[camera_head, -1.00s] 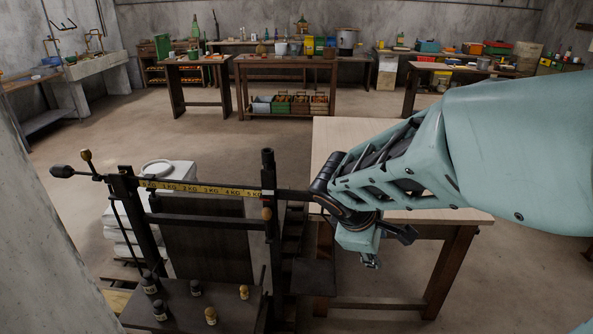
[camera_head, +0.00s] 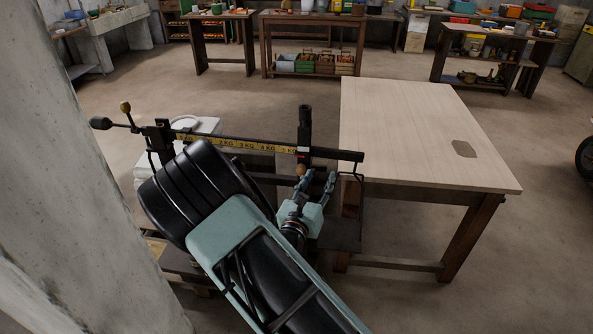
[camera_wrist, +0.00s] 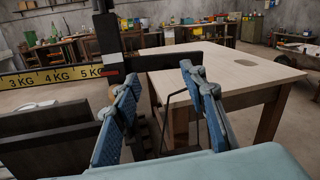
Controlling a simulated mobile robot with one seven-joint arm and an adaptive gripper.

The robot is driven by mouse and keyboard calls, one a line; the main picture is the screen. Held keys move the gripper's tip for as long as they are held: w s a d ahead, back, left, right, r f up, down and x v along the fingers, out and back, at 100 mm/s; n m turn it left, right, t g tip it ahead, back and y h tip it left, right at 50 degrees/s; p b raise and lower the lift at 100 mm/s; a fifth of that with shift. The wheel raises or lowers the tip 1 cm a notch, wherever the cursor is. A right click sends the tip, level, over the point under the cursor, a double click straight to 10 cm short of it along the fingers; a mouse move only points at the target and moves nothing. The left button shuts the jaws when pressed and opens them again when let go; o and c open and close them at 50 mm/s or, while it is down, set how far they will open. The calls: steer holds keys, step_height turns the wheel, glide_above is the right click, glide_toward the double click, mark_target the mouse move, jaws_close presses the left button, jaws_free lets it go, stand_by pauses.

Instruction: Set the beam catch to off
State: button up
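The beam scale's dark beam (camera_head: 335,154) runs left to right with a yellow kilogram strip (camera_head: 240,144). Its right part passes the dark upright post (camera_head: 305,125). A small orange-brown wooden knob (camera_head: 300,169) sits on that post just below the beam; it looks like the catch's handle, but its setting cannot be told. My gripper (camera_head: 320,182) is just right of the knob, below the beam, with its fingers apart and nothing seen between them. In the wrist view the beam (camera_wrist: 150,62) crosses beyond my open fingers, and the left finger covers the post's lower part.
A pale wooden table (camera_head: 410,125) stands close on the right. A thin dark hanger (camera_head: 361,178) hangs from the beam's right end near my gripper. A concrete pillar (camera_head: 85,200) is at the left. My arm hides much of the scale's platform. Floor behind is clear.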

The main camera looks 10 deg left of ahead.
mark_target(301, 174)
steer(key=a+f+n+y, duration=0.4)
steer(key=a+f, duration=0.2)
steer(key=w, duration=0.3)
steer(key=w+p, duration=0.1)
steer(key=w, duration=0.6)
steer(key=shift+d+r, duration=0.2)
steer(key=shift+r, duration=0.05)
jaws_close()
